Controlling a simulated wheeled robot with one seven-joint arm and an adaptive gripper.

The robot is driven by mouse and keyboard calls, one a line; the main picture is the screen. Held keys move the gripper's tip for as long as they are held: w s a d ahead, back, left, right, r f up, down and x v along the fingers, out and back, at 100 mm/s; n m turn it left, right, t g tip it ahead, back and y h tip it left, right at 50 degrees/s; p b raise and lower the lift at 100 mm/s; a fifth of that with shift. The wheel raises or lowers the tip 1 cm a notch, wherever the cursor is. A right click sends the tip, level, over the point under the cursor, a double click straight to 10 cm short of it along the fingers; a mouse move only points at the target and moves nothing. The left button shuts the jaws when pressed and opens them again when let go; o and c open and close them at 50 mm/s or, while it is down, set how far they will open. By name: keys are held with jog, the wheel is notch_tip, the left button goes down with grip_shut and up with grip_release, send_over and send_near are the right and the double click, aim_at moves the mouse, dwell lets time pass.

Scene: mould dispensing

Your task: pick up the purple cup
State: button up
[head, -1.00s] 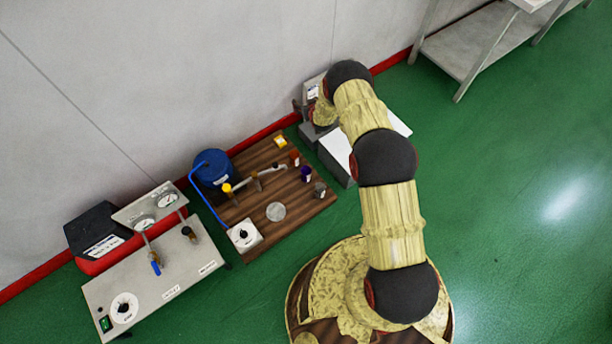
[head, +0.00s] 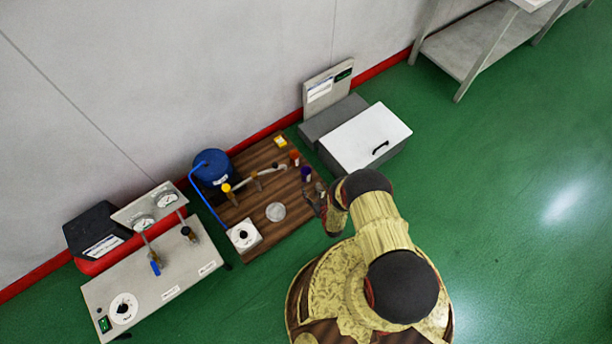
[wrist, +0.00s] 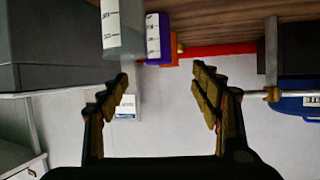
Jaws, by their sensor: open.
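The purple cup (head: 306,174) stands near the right edge of the wooden board (head: 252,222). In the wrist view, which appears upside down, the purple cup (wrist: 153,38) with a white label is at upper centre, partly covered by a grey cup (wrist: 122,30) in front of it. An orange cup (wrist: 170,22) shows just behind the purple one. My gripper (head: 316,200) is at the board's right edge, close to the grey cup. In the wrist view its fingers (wrist: 160,78) are spread with nothing between them. The purple cup is ahead of them, apart from the fingertips.
A white box with a black handle (head: 362,140) stands right of the board. On the board are a round grey disc (head: 275,212), a yellow item (head: 280,142) and a white dial box (head: 244,236). A blue drum (head: 212,168) stands at the back left. Green floor is free at right.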

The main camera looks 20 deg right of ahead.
jog(key=b, duration=0.2)
send_near(304, 168)
jog(key=shift+f+b+x, duration=0.2)
jog(key=shift+b+x, duration=1.5)
jog(key=shift+x, duration=1.1)
jog(key=shift+s+d, duration=0.1)
jog(key=shift+d, duration=0.05)
jog(key=shift+c, duration=1.3)
jog(key=c, duration=0.7)
jog(key=shift+r, duration=0.15)
jog(key=shift+c, duration=0.6)
